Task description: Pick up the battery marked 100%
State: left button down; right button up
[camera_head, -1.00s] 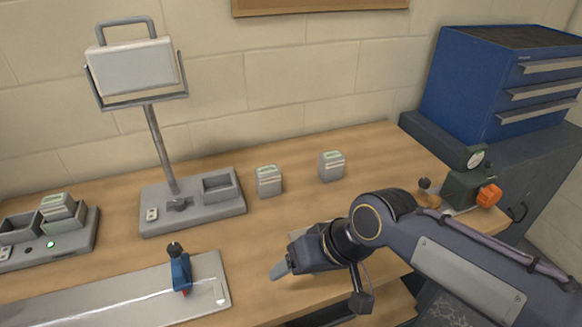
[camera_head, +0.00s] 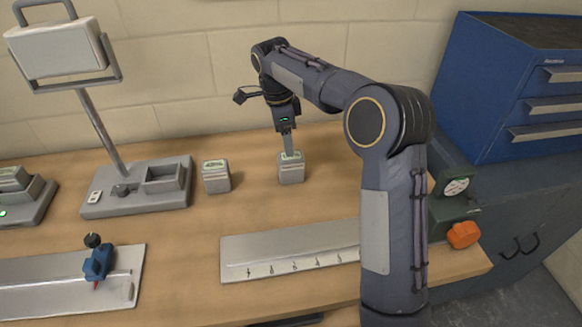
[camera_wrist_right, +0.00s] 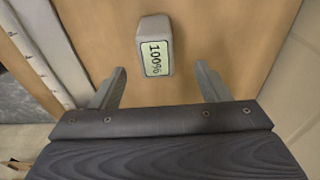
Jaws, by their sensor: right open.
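The battery marked 100% (camera_head: 291,173) is a small grey block with a pale green label, standing on the workbench. In the right wrist view its label reads 100% (camera_wrist_right: 156,58), just beyond the fingertips. My right gripper (camera_head: 289,150) points down at the battery's top from above. In the wrist view the right gripper (camera_wrist_right: 160,68) is open, its fingers apart with nothing between them. The head view does not show clearly whether a finger touches the battery. A second grey battery (camera_head: 216,178) stands to the left, its label too small to read surely. My left gripper is out of view.
Another battery (camera_head: 13,179) sits in a unit at the far left. A blue clamp (camera_head: 98,262) and a metal ruler strip (camera_head: 285,262) lie in front. A blue drawer cabinet (camera_head: 500,90) stands right.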

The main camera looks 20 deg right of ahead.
aim_at(291, 168)
jog(key=f, duration=0.4)
jog(key=s+d+f, duration=0.1)
jog(key=f, duration=0.1)
jog(key=shift+d+f, duration=0.1)
jog(key=shift+f, duration=0.3)
jog(key=shift+w, duration=0.1)
jog(key=c, duration=1.4)
